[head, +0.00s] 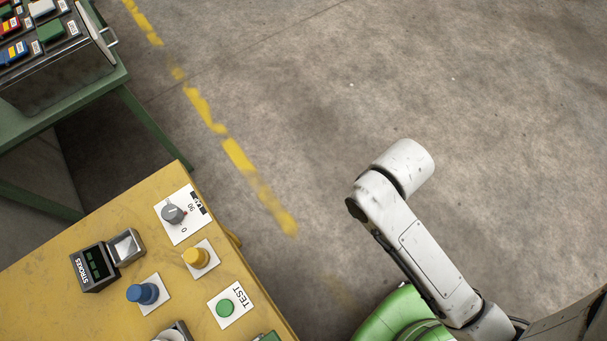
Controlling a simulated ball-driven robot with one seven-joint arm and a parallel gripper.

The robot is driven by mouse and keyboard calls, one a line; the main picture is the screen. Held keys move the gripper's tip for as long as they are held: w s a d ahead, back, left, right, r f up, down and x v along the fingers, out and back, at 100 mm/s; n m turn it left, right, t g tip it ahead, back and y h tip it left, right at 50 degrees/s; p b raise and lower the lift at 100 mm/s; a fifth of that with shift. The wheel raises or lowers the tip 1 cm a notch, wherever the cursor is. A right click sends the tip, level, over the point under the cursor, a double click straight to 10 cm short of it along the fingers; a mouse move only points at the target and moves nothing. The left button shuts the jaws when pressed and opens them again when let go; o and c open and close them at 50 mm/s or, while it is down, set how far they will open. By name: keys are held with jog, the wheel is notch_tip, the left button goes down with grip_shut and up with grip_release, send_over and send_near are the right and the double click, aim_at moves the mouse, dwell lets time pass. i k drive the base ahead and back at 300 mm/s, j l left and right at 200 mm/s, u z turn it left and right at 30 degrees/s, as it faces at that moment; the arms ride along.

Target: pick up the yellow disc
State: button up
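A round yellow piece (196,258) stands on a white square plate on the yellow-topped bench at the lower left. It looks like a short knob or spool with a wider rim. It is the only round yellow piece that I see, and I cannot tell whether it is a loose disc or fixed to its plate. My white arm shows at the right, over the floor and well apart from the bench. My gripper is not in view.
The yellow bench (60,228) also bears a blue knob (143,293), a green TEST button (225,308), a grey dial (173,213) and a black STROKES counter (92,267). A green-framed table (122,76) with a case of coloured items (62,77) stands upper left. Open floor lies between bench and arm.

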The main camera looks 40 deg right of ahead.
aim_at(199, 258)
jog(key=u, duration=0.75)
jog(key=i+l+u, duration=0.35)
jog(key=l, duration=0.95)
jog(key=l+u, duration=0.3)
jog(key=l, duration=1)
jog(key=l+u, duration=0.35)
jog(key=l, duration=1.05)
